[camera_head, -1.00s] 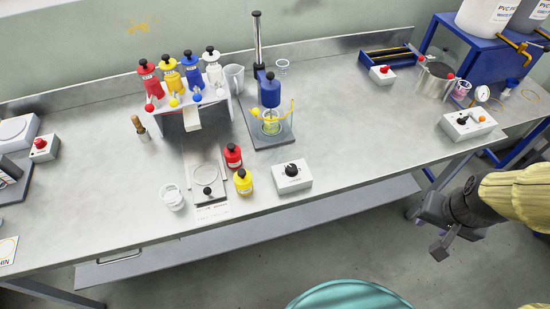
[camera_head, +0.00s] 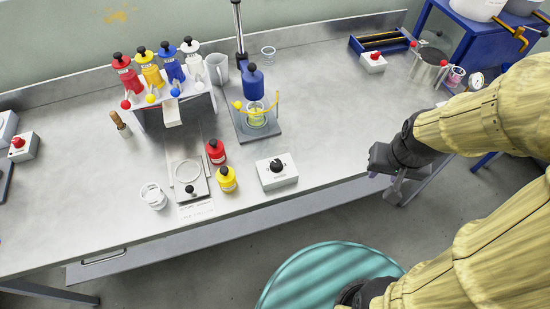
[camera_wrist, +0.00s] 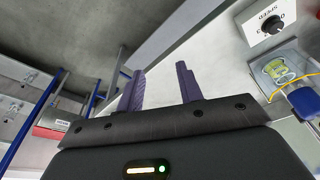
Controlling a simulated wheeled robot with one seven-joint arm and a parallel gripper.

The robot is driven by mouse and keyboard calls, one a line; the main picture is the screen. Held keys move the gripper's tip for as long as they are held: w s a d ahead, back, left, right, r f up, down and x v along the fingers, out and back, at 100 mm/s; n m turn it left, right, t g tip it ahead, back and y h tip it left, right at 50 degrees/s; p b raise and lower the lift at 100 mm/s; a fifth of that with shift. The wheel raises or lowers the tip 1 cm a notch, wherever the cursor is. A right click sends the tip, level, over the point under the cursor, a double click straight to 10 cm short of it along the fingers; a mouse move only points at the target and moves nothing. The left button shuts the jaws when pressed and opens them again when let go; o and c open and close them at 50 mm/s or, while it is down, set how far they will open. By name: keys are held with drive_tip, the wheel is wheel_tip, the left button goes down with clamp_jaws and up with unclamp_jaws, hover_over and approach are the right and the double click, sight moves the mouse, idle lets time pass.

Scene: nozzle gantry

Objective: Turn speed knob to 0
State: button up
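The speed knob (camera_head: 276,165) is black and sits on top of a small white box (camera_head: 279,180) near the bench's front edge, in front of the mixer stand. In the wrist view the knob (camera_wrist: 271,25) is at the upper right, beside lettering that reads SPEED. Its pointer setting is too small to read. My gripper (camera_head: 384,187) is to the right of the box, by the front edge of the bench, and apart from the knob. In the wrist view its two fingers (camera_wrist: 160,74) are spread with nothing between them.
The mixer stand (camera_head: 262,137) with a blue motor and a beaker is just behind the box. Red (camera_head: 216,152) and yellow (camera_head: 227,179) bottles stand to its left. A teal round object (camera_head: 325,275) is below the bench front. Bench surface right of the box is clear.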

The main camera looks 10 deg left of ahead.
drive_tip(key=o, duration=0.3)
drive_tip(key=shift+r, duration=0.1)
wheel_tip(320, 180, up, 2)
drive_tip(key=m+g+p, duration=0.3)
drive_tip(key=m+p, duration=0.1)
drive_tip(key=p, duration=0.3)
hover_over(276, 163)
drive_tip(key=shift+s+d+r, duration=0.1)
drive_tip(key=shift+d, duration=0.15)
wheel_tip(276, 163, down, 17)
drive_tip(key=p, duration=0.3)
drive_tip(key=shift+a+f+p, duration=0.15)
drive_tip(key=shift+f+p, duration=0.05)
drive_tip(key=shift+p, duration=0.1)
